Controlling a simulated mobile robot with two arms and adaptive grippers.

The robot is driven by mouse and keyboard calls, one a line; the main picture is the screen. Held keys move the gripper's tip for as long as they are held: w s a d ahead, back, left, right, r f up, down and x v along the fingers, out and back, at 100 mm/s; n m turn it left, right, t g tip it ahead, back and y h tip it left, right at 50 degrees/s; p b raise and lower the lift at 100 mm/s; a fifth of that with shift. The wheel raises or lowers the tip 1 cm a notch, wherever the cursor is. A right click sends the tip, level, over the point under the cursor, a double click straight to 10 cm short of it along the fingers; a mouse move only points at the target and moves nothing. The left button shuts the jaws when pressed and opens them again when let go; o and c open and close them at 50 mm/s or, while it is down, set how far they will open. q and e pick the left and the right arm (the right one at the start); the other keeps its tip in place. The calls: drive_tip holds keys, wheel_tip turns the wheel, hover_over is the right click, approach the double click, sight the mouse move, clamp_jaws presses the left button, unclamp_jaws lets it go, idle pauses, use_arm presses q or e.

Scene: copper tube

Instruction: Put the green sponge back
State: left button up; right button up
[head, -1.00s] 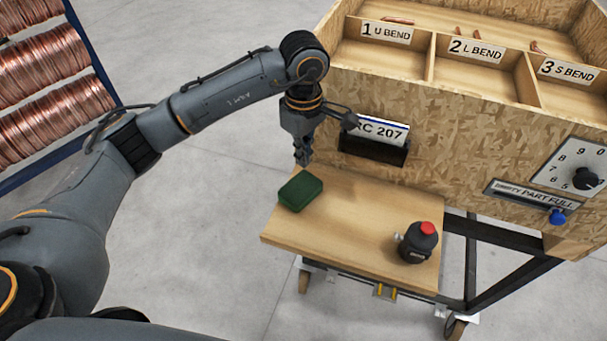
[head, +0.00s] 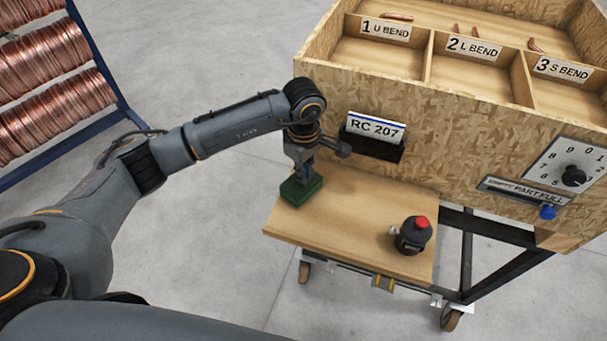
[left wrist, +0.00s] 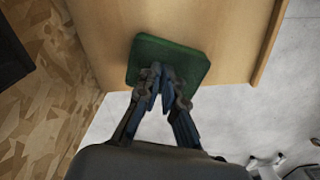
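The green sponge (head: 299,194) lies flat at the back left corner of the wooden shelf (head: 350,215) in the head view. My left gripper (head: 304,174) points down right over it. In the left wrist view the sponge (left wrist: 192,62) lies under the fingertips (left wrist: 161,78), which are close together over its near part. Whether the tips touch the sponge I cannot tell. The sponge is not between the fingers. My right gripper is in neither view.
A dark bottle with a red cap (head: 413,236) stands at the shelf's right front. Behind rises a chipboard box (head: 430,125) with labelled compartments, an RC 207 card (head: 376,127) in a black holder, and a dial (head: 573,175). Copper coils (head: 50,85) stand on a rack at left.

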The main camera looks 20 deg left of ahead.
use_arm(q)
drive_tip(key=o, duration=0.7)
drive_tip(key=shift+s+f, duration=0.25)
drive_tip(key=shift+f, duration=0.5)
drive_tip(key=o, duration=0.8)
drive_tip(key=shift+w, duration=0.3)
drive_tip(key=shift+o, duration=0.2)
drive_tip(key=shift+s+r, duration=0.1)
drive_tip(key=shift+r, duration=0.1)
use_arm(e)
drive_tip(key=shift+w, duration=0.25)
use_arm(q)
drive_tip(key=shift+r, duration=0.45)
wheel_tip(320, 180, up, 11)
drive_tip(key=b, duration=0.3)
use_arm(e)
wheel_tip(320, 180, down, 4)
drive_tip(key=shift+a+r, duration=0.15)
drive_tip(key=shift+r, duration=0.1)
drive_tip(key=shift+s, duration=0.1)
